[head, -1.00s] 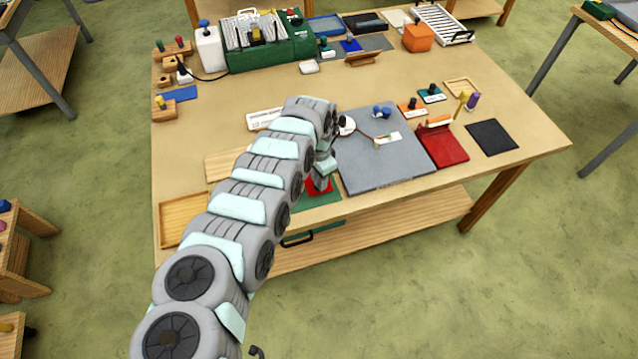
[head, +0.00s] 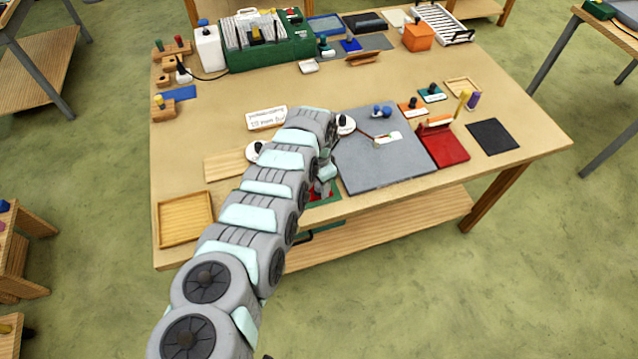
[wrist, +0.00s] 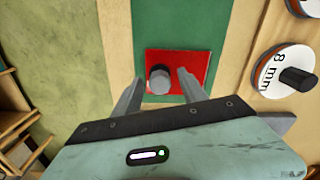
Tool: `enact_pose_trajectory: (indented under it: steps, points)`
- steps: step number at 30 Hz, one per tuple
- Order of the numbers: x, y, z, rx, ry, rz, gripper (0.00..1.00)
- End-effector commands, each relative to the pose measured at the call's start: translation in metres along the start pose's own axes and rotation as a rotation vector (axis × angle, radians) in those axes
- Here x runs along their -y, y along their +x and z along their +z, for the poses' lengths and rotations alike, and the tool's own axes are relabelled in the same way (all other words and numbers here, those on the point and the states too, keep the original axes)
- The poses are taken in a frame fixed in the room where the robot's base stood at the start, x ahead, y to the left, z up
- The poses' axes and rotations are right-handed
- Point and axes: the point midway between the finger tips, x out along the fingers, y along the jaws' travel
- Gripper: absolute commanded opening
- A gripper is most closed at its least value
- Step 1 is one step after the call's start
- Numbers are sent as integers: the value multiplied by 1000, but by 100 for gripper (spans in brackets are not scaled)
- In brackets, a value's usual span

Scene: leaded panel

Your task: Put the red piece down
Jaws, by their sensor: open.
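The red piece (wrist: 192,62) is a flat red square with an upright grey knob (wrist: 159,77). In the wrist view it lies on a green mat (wrist: 168,22), within the mat's edges. My gripper (wrist: 157,86) is open, with one finger on each side of the knob and a gap to each. In the head view my gripper (head: 323,183) is over the green mat at the table's front edge, and my arm hides most of the red piece.
A large grey slab (head: 385,165) lies just right of the mat, with a red stand (head: 445,150) beyond it. A wooden tray (head: 186,243) is at the front left. A white 8 mm disc (wrist: 275,62) with a black knob is right of the mat in the wrist view.

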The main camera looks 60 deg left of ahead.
Motion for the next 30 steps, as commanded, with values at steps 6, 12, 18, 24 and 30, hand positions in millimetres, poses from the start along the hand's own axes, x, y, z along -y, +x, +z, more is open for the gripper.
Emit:
enact_pose_trajectory:
  steps: [6,12,18,24,30]
  points:
    - [1,-7,0,0,-1,-1,50]
    - [3,-41,2,2,0,-4,50]
    - [3,-73,1,0,0,-4,50]
    - [2,-102,0,0,0,-4,50]
    - [2,-120,0,-1,0,-3,50]
